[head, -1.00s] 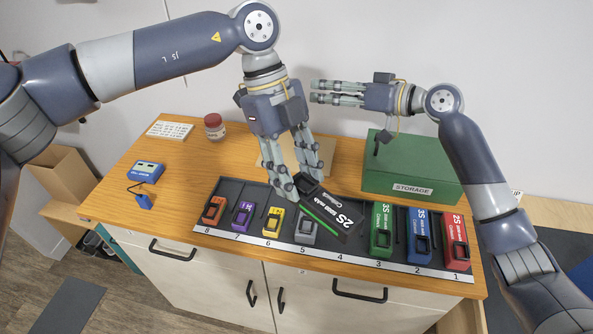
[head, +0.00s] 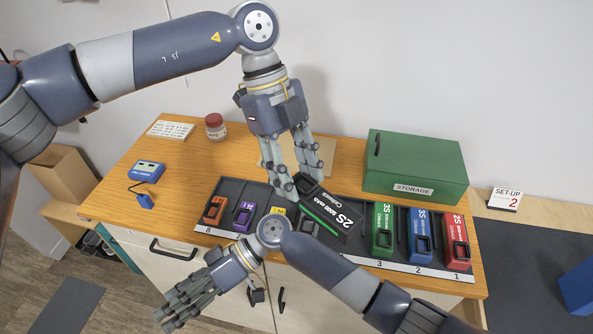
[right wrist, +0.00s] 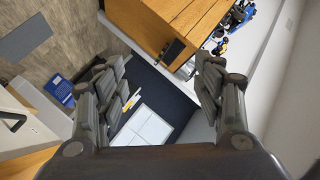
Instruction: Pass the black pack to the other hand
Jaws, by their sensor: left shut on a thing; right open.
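The black pack (head: 342,219), marked 2S with a green stripe, is tilted over the slotted tray in the head view. My left gripper (head: 297,188) points down and is shut on the pack's upper left end. My right gripper (head: 176,313) is in front of the cabinet at the lower left, open and well apart from the pack. In the right wrist view its spread fingers (right wrist: 160,105) have nothing between them. The pack does not show there.
The dark tray (head: 228,188) holds several coloured packs, partly hidden by my right arm. A green STORAGE box (head: 415,165) stands behind it. A blue charger (head: 147,171), a red-lidded jar (head: 215,127) and a white card (head: 169,130) are on the left.

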